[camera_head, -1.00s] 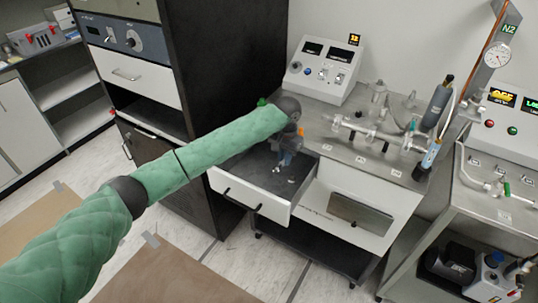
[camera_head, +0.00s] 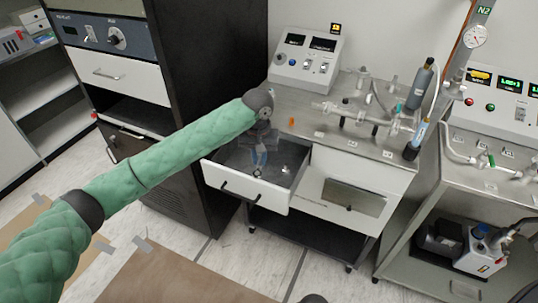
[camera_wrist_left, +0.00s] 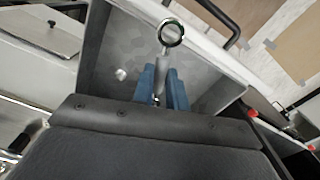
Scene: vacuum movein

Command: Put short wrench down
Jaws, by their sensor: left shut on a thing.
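My left gripper (camera_head: 260,157) reaches down into the open drawer (camera_head: 239,188) of the metal bench. In the left wrist view its blue fingers (camera_wrist_left: 161,88) are shut on the short wrench (camera_wrist_left: 171,34), a silver tool with a ring end. The ring points toward the drawer's front wall and its shaft runs back between the fingers. The wrench's far end is hidden by the gripper. I cannot tell whether the wrench touches the drawer floor.
A small silver piece (camera_head: 284,169) lies in the drawer, beside the gripper. The black cabinet (camera_head: 215,70) stands close on the left. Glassware (camera_head: 362,113) and a control box (camera_head: 303,58) stand on the bench top. The drawer's right part is mostly clear.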

